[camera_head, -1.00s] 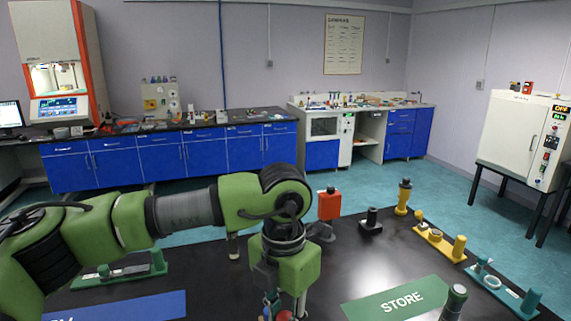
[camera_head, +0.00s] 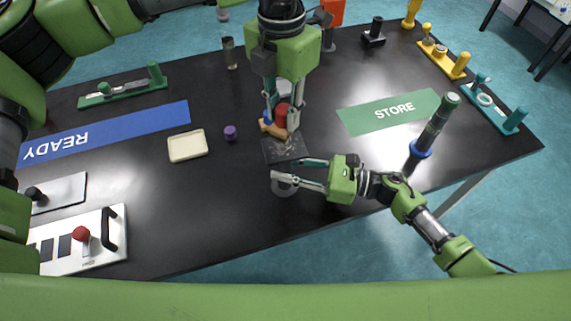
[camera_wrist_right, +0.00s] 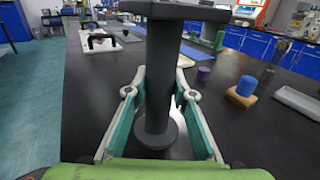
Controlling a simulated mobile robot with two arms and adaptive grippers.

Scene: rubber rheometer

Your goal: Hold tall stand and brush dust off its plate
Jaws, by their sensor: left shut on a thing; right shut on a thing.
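The tall stand has a dark square plate (camera_head: 286,149) with pale specks on top. In the right wrist view its grey column (camera_wrist_right: 160,75) stands upright on a round base. My right gripper (camera_head: 285,169) is shut on the column below the plate, one finger on each side (camera_wrist_right: 160,110). My left gripper (camera_head: 282,112) points down at the plate's far edge. It is shut on a brush with a red handle (camera_head: 281,116); its lower part is over or beside the plate edge, which I cannot tell exactly. The left gripper does not show in the right wrist view.
A wooden block with a blue knob (camera_wrist_right: 243,88) sits just beyond the stand. A purple knob (camera_head: 230,133) and a cream tray (camera_head: 187,145) lie left.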

